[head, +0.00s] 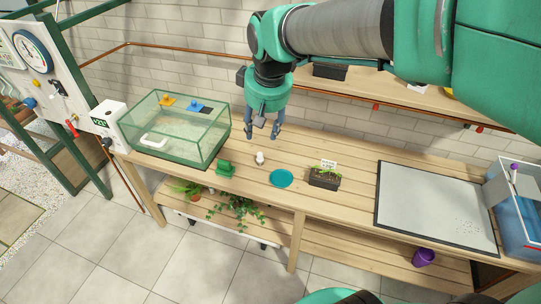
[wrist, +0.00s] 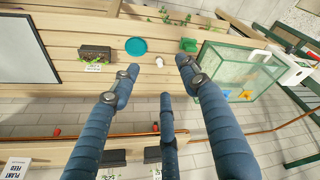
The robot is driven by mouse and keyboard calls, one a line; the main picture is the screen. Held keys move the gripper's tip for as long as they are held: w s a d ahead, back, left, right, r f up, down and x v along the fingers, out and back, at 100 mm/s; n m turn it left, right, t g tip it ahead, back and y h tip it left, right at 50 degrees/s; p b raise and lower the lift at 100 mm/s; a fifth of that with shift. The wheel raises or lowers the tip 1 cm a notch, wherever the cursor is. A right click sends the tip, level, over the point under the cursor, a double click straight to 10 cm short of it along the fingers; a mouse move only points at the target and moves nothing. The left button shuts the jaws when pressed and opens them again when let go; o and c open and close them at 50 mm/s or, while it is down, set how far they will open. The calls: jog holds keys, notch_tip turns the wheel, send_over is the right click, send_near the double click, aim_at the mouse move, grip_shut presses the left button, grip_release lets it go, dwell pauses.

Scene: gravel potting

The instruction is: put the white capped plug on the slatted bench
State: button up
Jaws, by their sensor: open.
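The white capped plug (head: 260,158) stands on the slatted bench (head: 232,190), between a green block and a teal saucer. It also shows in the wrist view (wrist: 159,62), small, between the ends of my fingers but farther off. My gripper (head: 262,133) is open and empty, above the bench and a little behind the plug in the head view. Its fingers also show in the wrist view (wrist: 155,68), spread apart. Nothing hides the plug in either view.
A teal saucer (head: 281,178) and a black planter (head: 324,178) stand right of the plug. A green block (head: 226,168) and a green-framed glass tank (head: 180,128) stand left. A grey mat (head: 432,205) covers the right part. A shelf (head: 370,88) runs behind.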

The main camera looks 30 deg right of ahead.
jog(key=s+a+r+m+t, duration=0.1)
jog(key=s+a+t, duration=0.1)
jog(key=s, duration=1.7)
jog(key=shift+a, duration=0.65)
